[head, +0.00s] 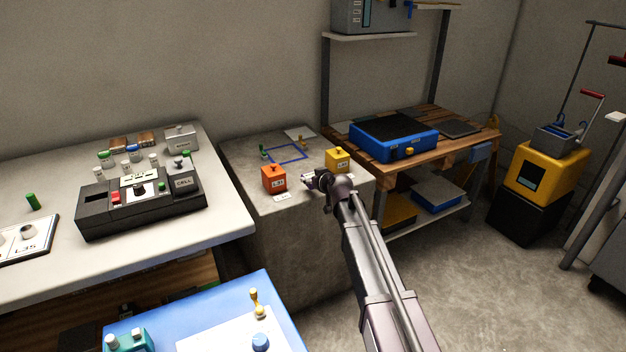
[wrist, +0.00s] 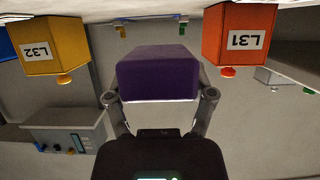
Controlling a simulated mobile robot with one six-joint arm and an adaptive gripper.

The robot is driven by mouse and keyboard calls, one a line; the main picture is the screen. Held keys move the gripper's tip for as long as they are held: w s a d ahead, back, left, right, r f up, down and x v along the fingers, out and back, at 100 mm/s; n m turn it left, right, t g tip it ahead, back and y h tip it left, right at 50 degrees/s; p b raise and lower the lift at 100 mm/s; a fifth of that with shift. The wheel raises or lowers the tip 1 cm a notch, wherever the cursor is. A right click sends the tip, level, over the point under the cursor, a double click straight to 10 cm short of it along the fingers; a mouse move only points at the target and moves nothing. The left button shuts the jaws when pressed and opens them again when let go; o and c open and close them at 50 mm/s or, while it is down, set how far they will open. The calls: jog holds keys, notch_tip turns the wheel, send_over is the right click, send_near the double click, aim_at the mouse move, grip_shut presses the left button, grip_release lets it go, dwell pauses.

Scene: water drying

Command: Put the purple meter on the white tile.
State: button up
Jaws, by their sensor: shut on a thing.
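The purple meter (wrist: 158,75) sits between the fingers of my gripper (wrist: 159,97) in the wrist view, and the gripper is shut on it. In the head view my gripper (head: 318,181) is at the front right of the concrete block, between the orange and yellow boxes; I cannot make out the meter there. A small white tile (head: 299,131) lies at the back of the concrete block, beyond a blue square outline, with a small brass piece by it. A larger white sheet (head: 215,338) lies on the blue surface at the front; I cannot tell if it is a tile.
An orange box (head: 273,179) labelled L31 and a yellow box (head: 337,160) stand on the concrete block (head: 240,160). A black CELL device (head: 140,205) is on the left bench. A blue case (head: 393,137) rests on the wooden bench at right. The outlined square looks empty.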

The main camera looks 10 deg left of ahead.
aim_at(312, 172)
jog(key=shift+w+a+f, duration=0.15)
jog(key=shift+w, duration=1.55)
jog(key=shift+w, duration=0.6)
jog(key=shift+w+a+f+b, duration=0.1)
jog(key=shift+w+f+b, duration=0.65)
jog(key=shift+f+b, duration=0.95)
jog(key=shift+b, duration=0.1)
jog(key=shift+f, duration=0.2)
jog(key=o, duration=1.1)
jog(key=shift+o, duration=0.2)
